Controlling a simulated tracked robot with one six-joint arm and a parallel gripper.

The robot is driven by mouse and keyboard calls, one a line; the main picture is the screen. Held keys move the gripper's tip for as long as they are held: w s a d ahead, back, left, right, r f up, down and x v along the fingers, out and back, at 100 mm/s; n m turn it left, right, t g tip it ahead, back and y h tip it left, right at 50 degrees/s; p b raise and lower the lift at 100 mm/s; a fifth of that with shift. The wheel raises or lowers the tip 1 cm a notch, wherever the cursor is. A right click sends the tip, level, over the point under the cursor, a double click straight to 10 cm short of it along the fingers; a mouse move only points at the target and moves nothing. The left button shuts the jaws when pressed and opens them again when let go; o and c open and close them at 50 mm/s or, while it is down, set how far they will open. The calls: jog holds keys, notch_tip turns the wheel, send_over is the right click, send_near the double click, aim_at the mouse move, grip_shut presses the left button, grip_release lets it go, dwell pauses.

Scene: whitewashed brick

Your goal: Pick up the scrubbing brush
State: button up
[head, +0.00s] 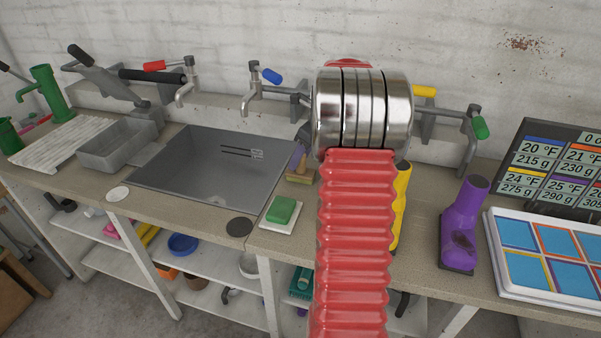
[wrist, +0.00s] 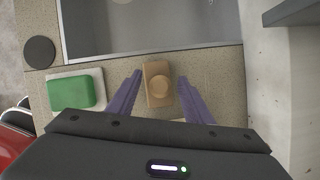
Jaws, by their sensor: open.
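The scrubbing brush (wrist: 158,92) is a tan wooden block with a round knob on top. It lies on the speckled counter beside the sink. In the head view, the brush (head: 300,178) shows partly, just left of my red arm. My gripper (wrist: 160,74) is open, with one purple finger on each side of the brush in the wrist view. The fingers appear apart from its sides; their height above the counter is hard to judge.
A green sponge (head: 281,209) on a white dish (head: 268,225) sits left of the brush, near a dark disc (head: 239,227). The sink (head: 210,180) lies behind. Taps line the wall. A purple boot-shaped object (head: 462,225) and coloured panel (head: 550,255) stand right.

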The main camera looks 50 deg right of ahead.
jog(key=shift+c, duration=0.5)
grip_shut()
dwell(0.3)
